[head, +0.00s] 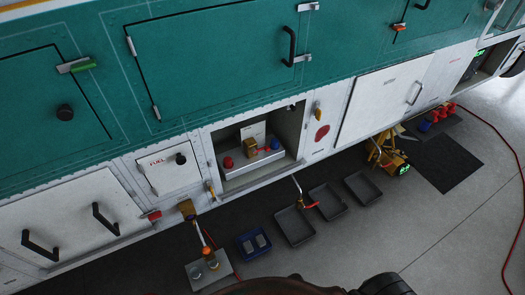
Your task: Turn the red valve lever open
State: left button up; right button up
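Several small red parts show, and I cannot tell for certain which is the valve lever. Inside the open compartment (233,184) in the white lower side, a small red piece (267,150) sits beside a yellow block (251,147), with a round red knob (228,162) to its left. A red handle (152,215) sticks out below the FUEL panel (168,172), left of a brass-coloured fitting (187,209). A thin rod with a red end (311,205) hangs below the compartment. Neither gripper can be made out; only dark parts, probably mine, show at the bottom edge.
Grey trays (294,227) and a blue tray (253,243) lie on the floor below. A grey plate (200,279) with fittings is at bottom left. A yellow jack (386,153) stands right. A red hose (511,152) runs along the right.

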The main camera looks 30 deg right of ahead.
aim_at(267, 149)
jog(key=z, duration=2.65)
jog(key=k, duration=0.45)
jog(key=u, duration=1.95)
